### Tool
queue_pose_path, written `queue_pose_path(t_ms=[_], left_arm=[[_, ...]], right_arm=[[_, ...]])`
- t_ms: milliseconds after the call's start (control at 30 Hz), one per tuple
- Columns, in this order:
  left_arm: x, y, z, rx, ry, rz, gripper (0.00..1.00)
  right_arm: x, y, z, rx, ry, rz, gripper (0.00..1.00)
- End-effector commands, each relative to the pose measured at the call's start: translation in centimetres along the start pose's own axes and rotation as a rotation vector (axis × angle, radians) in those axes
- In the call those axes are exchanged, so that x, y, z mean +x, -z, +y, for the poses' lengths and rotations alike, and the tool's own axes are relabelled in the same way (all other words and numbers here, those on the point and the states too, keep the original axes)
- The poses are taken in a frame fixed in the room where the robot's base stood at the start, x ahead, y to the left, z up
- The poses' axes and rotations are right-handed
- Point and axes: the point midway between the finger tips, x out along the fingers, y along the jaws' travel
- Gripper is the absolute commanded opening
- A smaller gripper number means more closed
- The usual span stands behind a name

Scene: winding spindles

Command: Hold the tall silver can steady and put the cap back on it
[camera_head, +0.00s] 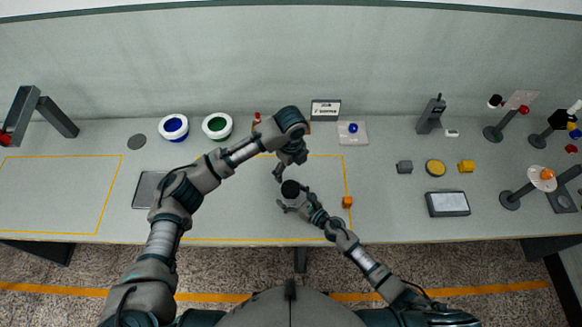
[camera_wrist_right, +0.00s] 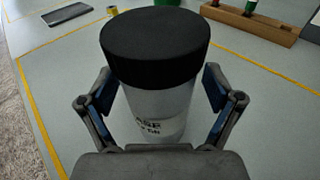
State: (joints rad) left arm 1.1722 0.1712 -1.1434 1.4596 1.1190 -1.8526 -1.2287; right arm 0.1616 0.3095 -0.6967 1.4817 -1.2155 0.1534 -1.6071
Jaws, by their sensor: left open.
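The tall silver can (camera_wrist_right: 160,108) stands upright with dark lettering low on its side. The wide black cap (camera_wrist_right: 152,45) sits on its top and looks level; it also shows in the head view (camera_head: 290,188). Pad contact is partly hidden by the cap. My left gripper (camera_head: 281,170) is open and empty, just above and behind the cap in the head view, apart from it.
Blue (camera_head: 173,127) and green (camera_head: 217,126) round containers stand back left. Small blocks and stands fill the right side.

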Motion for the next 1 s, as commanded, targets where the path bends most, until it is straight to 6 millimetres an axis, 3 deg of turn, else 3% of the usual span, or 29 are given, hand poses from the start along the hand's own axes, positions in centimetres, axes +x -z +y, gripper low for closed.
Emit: queue_pose_path(t_ms=[233,367,800,1000], left_arm=[[0.0,0.0,0.0,0.000,0.000,0.000,0.96],[0.0,0.0,0.0,0.000,0.000,0.000,0.96],[0.0,0.0,0.0,0.000,0.000,0.000,0.96],[0.0,-0.1,0.0,0.000,0.000,0.000,0.96]], right_arm=[[-0.1,-0.1,0.0,-0.001,0.000,-0.002,0.91],[-1.2,0.0,0.0,0.000,0.000,0.000,0.91],[-9.8,0.1,0.0,0.002,0.000,0.000,0.91],[-11.7,0.1,-0.1,0.003,0.000,0.000,0.91]])
